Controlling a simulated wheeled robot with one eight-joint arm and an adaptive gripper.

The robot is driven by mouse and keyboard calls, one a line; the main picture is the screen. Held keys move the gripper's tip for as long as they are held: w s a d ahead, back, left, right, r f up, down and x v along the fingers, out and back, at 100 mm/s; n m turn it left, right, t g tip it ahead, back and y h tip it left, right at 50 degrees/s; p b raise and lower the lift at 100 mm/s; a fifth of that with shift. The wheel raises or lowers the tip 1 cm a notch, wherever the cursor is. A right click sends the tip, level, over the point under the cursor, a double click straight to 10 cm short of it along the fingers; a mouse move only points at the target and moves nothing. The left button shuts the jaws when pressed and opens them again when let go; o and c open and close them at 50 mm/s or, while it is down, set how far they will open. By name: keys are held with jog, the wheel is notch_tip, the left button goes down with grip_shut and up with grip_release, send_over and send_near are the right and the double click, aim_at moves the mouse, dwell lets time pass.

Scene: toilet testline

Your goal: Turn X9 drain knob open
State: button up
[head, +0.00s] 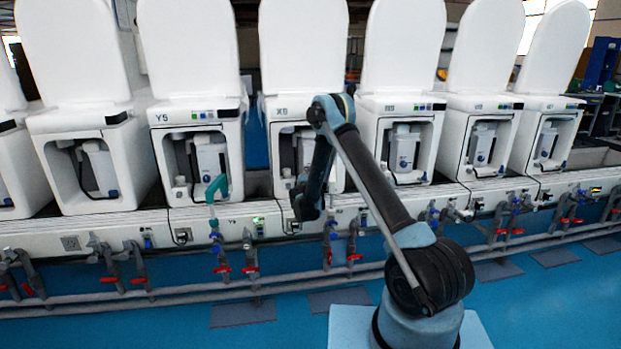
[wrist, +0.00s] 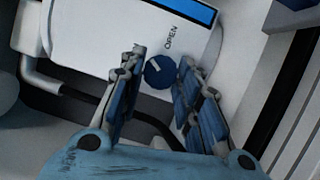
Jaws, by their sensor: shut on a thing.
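The X9 drain knob (wrist: 159,73) is a small round blue knob with a pale mark, on the white unit (wrist: 95,38) in the wrist view. The word OPEN is printed beside it, up and to the right. My gripper (wrist: 162,67) has one finger on each side of the knob and is shut on it. In the head view my gripper (head: 304,203) is in front of the X9 toilet (head: 275,106), low at its open front bay. The knob is hidden there behind my arm.
More white toilets with raised lids stand in a row on both sides, such as the Y9 toilet (head: 190,112). Pipes with red-handled valves (head: 222,269) run low along the front of the bench. Blue floor (head: 540,310) is clear in front.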

jog(key=m, duration=0.2)
jog(key=m+g, duration=0.2)
jog(key=m, duration=0.1)
jog(key=shift+d+r+m+y, duration=0.2)
jog(key=shift+d+m+y, duration=0.05)
jog(key=shift+m+y, duration=0.05)
jog(key=shift+w+m+g+y, duration=0.1)
jog(key=shift+m+g+y, duration=0.55)
jog(key=shift+m, duration=0.85)
jog(key=shift+a+r, duration=0.1)
jog(key=o, duration=1.1)
jog(key=shift+c, duration=0.2)
jog(key=v, duration=1.2)
jog(key=shift+w+r, duration=0.1)
